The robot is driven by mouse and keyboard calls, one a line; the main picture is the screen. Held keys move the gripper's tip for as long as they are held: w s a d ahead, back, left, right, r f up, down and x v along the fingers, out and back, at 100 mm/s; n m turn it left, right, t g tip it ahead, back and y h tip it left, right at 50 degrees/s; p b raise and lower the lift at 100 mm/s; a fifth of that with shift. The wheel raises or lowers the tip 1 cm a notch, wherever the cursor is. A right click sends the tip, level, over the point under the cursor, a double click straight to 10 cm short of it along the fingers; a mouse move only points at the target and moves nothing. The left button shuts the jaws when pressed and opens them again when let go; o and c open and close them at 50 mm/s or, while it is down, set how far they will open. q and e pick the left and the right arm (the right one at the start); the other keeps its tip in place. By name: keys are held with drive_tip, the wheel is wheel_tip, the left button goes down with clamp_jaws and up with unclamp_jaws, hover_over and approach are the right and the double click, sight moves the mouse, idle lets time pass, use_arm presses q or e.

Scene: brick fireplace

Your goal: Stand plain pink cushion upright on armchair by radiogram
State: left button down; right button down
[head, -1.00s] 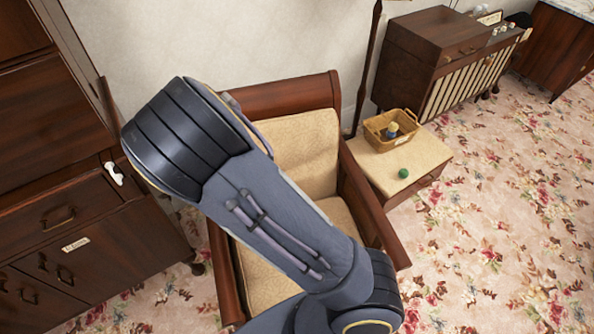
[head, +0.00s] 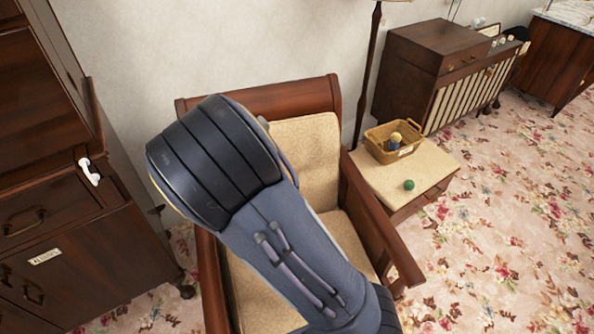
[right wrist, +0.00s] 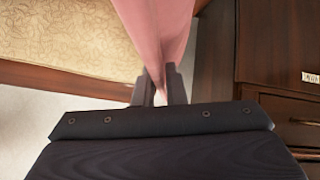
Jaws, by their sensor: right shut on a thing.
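The armchair (head: 330,90) has a dark wooden frame and a cream patterned seat and back. It stands in the middle of the head view, partly hidden by my right arm. In the right wrist view the plain pink cushion (right wrist: 157,30) hangs between the fingers of my right gripper (right wrist: 160,88), which is shut on its edge. A cream patterned surface (right wrist: 70,40) with a wooden edge lies to the left of the cushion there. The cushion and right gripper are hidden in the head view. My left gripper is not in view. The radiogram (head: 440,60) stands at the upper right.
A small side table (head: 375,178) beside the armchair holds a wicker basket (head: 378,148) and a green ball (head: 409,185). A dark cabinet (head: 70,250) with a white handset (head: 90,172) stands at left. A lamp pole (head: 367,75) rises behind. Floral carpet (head: 530,200) is open at right.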

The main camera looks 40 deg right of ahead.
drive_tip(key=d+m+h, duration=0.1)
drive_tip(key=d+m, duration=0.1)
drive_tip(key=d+m+g+h+p, duration=0.1)
drive_tip(key=d+m+h, duration=0.1)
drive_tip(key=d, duration=0.1)
drive_tip(key=shift+w+d, duration=0.15)
drive_tip(key=s+d+r+m+g+h+p, duration=0.2)
drive_tip(key=d+r+m+g+p, duration=0.3)
drive_tip(key=m, duration=0.5)
drive_tip(key=s+d+r+m+g+h+p, duration=0.2)
drive_tip(key=d+m+g+p, duration=0.25)
drive_tip(key=m+g, duration=0.35)
drive_tip(key=w+d+f+b, duration=0.3)
drive_tip(key=w+f+b, duration=0.3)
drive_tip(key=w+d+f+b, duration=0.3)
drive_tip(key=w+f+b, duration=0.3)
drive_tip(key=w, duration=0.1)
drive_tip(key=shift+w+m+g, duration=0.15)
drive_tip(key=shift+m+g, duration=0.15)
drive_tip(key=shift+m, duration=0.1)
